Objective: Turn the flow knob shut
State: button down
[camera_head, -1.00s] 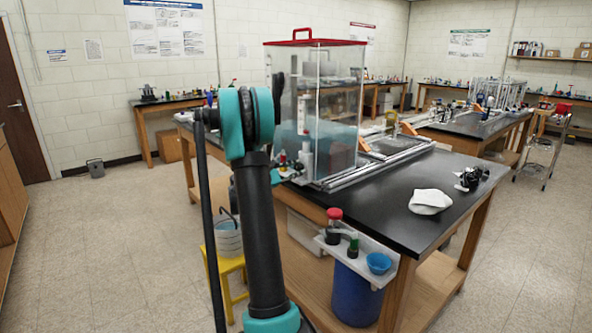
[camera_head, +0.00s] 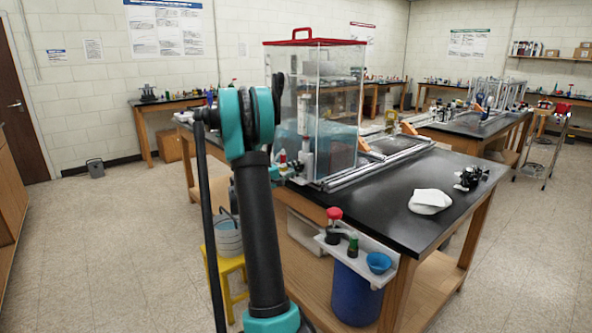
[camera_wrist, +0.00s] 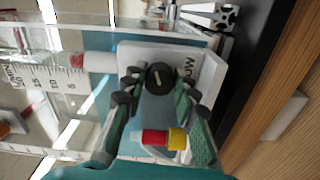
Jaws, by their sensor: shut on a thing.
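The flow knob (camera_wrist: 160,78) is a round black knob with a pale line across its face. It sits in front of a white plate (camera_wrist: 211,82) with partly visible lettering, in the wrist view. My gripper (camera_wrist: 161,90) has one finger on each side of the knob and is shut on it. The pale line stands steeply, slightly tilted. In the head view my arm covers the area left of the clear tank (camera_head: 332,110), and the knob and my fingertips cannot be made out there.
A graduated clear tube (camera_wrist: 45,78) lies left of the knob in the wrist view. A red and yellow fitting (camera_wrist: 165,138) shows between my fingers. The black bench top (camera_head: 390,185) bears a white cloth (camera_head: 430,201). A yellow stool (camera_head: 232,268) stands beside the bench.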

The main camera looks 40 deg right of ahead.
jog(key=m, duration=0.3)
jog(key=shift+f+m, duration=0.1)
jog(key=shift+m, duration=0.2)
dwell(0.3)
jog(key=c, duration=1.2)
grip_release()
jog(key=a, duration=0.8)
jog(key=s+a, duration=0.1)
jog(key=a, duration=0.3)
